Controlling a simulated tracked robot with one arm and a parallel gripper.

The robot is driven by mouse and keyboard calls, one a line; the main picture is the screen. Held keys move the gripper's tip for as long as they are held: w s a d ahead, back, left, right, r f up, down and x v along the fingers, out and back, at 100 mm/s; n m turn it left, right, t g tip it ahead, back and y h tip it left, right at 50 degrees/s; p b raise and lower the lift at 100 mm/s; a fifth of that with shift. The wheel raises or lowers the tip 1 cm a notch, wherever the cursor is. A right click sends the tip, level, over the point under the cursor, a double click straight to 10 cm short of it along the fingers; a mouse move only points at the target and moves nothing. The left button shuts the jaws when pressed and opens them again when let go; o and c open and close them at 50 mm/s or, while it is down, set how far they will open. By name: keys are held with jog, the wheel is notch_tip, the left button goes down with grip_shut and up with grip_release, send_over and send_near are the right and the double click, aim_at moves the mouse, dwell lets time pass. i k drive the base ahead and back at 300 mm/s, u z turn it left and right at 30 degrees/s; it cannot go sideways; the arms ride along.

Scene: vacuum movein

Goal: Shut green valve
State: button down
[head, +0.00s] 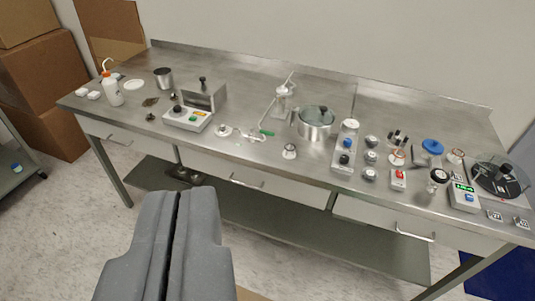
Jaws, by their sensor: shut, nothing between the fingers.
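The green valve lever (266,132) is small in the head view, in the middle of the steel table. It sits beside a small pale fitting and under a clear glass or plastic apparatus. Its exact angle to the pipe is too small to tell. My gripper (180,196) is in the lower left, in front of the table's front edge and well short of the valve. Its two grey fingers are together and hold nothing.
The steel table (240,78) has drawers with protruding handles (247,183). A lidded metal pot (314,122) stands right of the valve, a control box (187,118) left of it. Several knobs and jars crowd the right end. Cardboard boxes (43,75) stand at left.

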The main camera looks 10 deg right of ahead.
aim_at(252, 129)
jog(key=u, duration=0.05)
jog(key=i, duration=1.25)
jog(key=u, duration=0.6)
